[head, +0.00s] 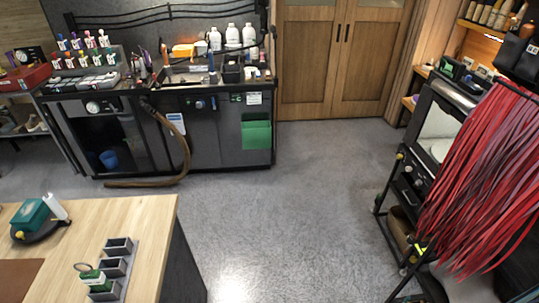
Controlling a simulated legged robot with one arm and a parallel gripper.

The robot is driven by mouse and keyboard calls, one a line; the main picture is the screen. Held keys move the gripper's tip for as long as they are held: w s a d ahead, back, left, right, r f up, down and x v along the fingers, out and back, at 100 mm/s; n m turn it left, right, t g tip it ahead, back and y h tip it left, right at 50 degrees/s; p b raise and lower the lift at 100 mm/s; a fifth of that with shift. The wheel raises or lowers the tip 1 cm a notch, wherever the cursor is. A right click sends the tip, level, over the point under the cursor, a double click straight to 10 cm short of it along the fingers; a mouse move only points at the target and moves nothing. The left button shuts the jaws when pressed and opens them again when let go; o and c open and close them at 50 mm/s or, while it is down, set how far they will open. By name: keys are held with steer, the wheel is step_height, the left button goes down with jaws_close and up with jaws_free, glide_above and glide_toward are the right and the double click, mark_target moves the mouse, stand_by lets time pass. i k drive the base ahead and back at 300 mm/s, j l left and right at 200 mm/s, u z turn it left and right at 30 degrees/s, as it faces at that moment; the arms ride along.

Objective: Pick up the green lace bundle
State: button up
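A small green bundle with a pale band (93,281) is at the lower left of the head view. It looks like the green lace bundle, but it is too small to tell for sure. It sits at the near end of a row of dark grey open compartments (118,265) on the light wooden table (150,215). A thin ring shows beside it. I cannot tell whether it lies in or on the near compartment. My gripper is not in view.
A teal block (30,215) with a white roll stands on the table's left. A dark workbench (200,140) with bottles is at the back. Red laces (490,170) hang at right from a dark rack. The grey floor (290,210) between is clear.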

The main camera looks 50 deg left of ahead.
mark_target(96, 280)
steer(key=u, duration=0.95)
steer(key=l+u, duration=0.1)
steer(key=u, duration=0.35)
steer(key=k+u, duration=0.1)
steer(key=u, duration=1.8)
steer(key=i+l+u, duration=0.3)
steer(key=l, duration=0.25)
